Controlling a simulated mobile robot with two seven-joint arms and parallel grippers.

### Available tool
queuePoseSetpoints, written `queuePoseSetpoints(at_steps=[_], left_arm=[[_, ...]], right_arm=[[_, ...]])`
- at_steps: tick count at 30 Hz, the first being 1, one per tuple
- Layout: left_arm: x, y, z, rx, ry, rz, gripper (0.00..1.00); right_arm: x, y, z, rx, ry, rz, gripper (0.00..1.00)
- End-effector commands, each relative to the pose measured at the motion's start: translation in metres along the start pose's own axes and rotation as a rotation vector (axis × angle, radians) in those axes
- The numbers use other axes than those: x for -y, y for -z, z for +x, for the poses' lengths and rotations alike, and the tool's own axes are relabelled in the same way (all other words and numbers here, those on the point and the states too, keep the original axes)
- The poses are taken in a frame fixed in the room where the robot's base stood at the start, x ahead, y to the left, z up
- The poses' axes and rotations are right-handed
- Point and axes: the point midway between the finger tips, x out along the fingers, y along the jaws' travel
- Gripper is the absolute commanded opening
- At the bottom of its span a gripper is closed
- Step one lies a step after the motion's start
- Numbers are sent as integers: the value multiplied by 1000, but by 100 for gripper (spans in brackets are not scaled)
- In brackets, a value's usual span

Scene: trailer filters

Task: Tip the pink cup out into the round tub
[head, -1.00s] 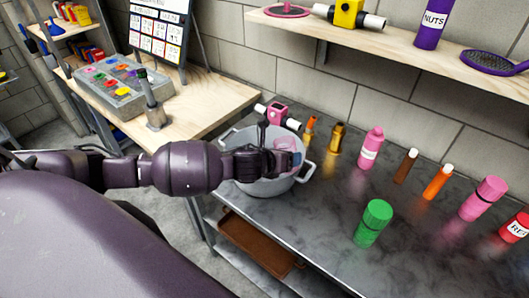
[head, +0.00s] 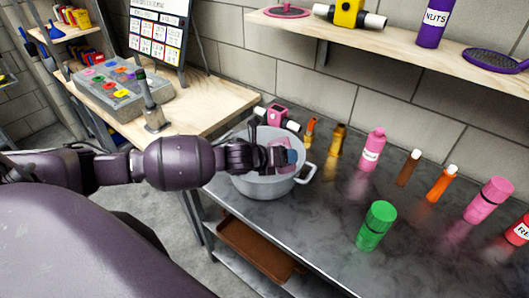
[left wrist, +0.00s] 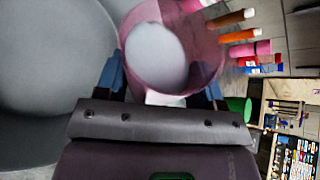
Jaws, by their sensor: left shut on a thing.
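My left gripper (head: 283,156), with blue fingertips, is shut on the pink cup (head: 277,143). It holds the cup at the mouth of the round grey tub (head: 264,189), which stands at the left end of the metal counter. In the left wrist view the see-through pink cup (left wrist: 201,65) sits between the blue fingers of the gripper (left wrist: 165,84). A pale round shape shows in the cup; I cannot tell whether it is contents or the cup's base. The tub (left wrist: 40,65) fills the left of that view. My arm and gripper hide part of the tub's inside. My right gripper is out of view.
A pink-and-white device (head: 278,116) stands behind the tub. A green container (head: 376,226) stands to its right, with several bottles, including a pink one (head: 372,150), along the wall. A wooden table (head: 190,112) adjoins the counter's left. A shelf (head: 400,45) hangs above.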

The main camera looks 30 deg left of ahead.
Motion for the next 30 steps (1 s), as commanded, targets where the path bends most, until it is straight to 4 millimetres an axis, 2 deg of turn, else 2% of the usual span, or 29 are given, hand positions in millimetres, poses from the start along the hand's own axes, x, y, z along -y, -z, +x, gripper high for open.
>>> queuePoseSetpoints(at_steps=[4, 10, 24, 30], left_arm=[[-2, 0, 1, -6, 8, -17, 33], [-4, -1, 2, -15, 17, -40, 33], [-4, -4, 0, -37, 40, -97, 33], [-4, -6, -1, -46, 50, -120, 33]], right_arm=[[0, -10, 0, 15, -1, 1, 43], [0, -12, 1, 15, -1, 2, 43], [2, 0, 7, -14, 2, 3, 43], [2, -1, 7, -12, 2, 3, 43]])
